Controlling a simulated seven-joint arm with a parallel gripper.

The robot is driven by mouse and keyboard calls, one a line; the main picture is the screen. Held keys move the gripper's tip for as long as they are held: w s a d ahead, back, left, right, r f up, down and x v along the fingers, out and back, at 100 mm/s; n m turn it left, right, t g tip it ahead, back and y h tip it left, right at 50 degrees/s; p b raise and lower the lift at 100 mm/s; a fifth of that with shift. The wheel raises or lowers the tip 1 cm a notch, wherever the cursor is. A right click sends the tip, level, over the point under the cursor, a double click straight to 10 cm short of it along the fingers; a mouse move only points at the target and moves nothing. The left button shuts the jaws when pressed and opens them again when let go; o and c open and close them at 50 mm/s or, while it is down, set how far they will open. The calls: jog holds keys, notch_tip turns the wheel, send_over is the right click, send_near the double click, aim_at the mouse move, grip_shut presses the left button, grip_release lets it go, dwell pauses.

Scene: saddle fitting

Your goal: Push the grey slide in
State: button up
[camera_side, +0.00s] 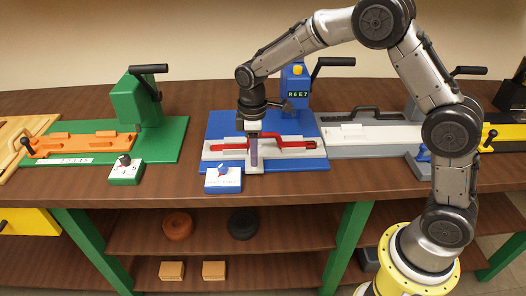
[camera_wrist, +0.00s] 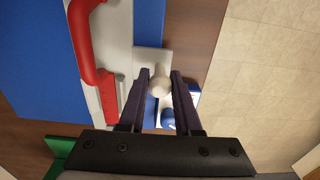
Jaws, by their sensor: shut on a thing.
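The grey slide shows in the wrist view as a pale plate (camera_wrist: 150,58) with a round pale knob (camera_wrist: 160,84). It sits at the front of the blue station (camera_side: 217,127), beside the red handled part (camera_side: 290,145). My gripper (camera_wrist: 161,88) is shut on the knob, with one dark finger on each side. In the side view my gripper (camera_side: 253,160) points down over the front of the station, and its fingers hide most of the slide. How far in the slide sits I cannot tell.
A green station (camera_side: 150,115) with an orange part is at left. A grey station (camera_side: 375,140) is at right, behind my arm.

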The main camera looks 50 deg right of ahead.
jog(key=shift+w, duration=0.1)
send_over(264, 146)
jog(key=w+a, duration=0.1)
jog(key=w, duration=0.2)
jog(key=shift+w, duration=0.2)
dwell(1.7)
jog(key=shift+w, duration=0.1)
jog(key=shift+w+d, duration=0.5)
jog(key=shift+d, duration=0.1)
jog(key=shift+o, duration=0.3)
jog(key=shift+o, duration=0.3)
jog(key=shift+d, duration=0.15)
jog(key=o, duration=0.8)
jog(key=shift+c, duration=0.2)
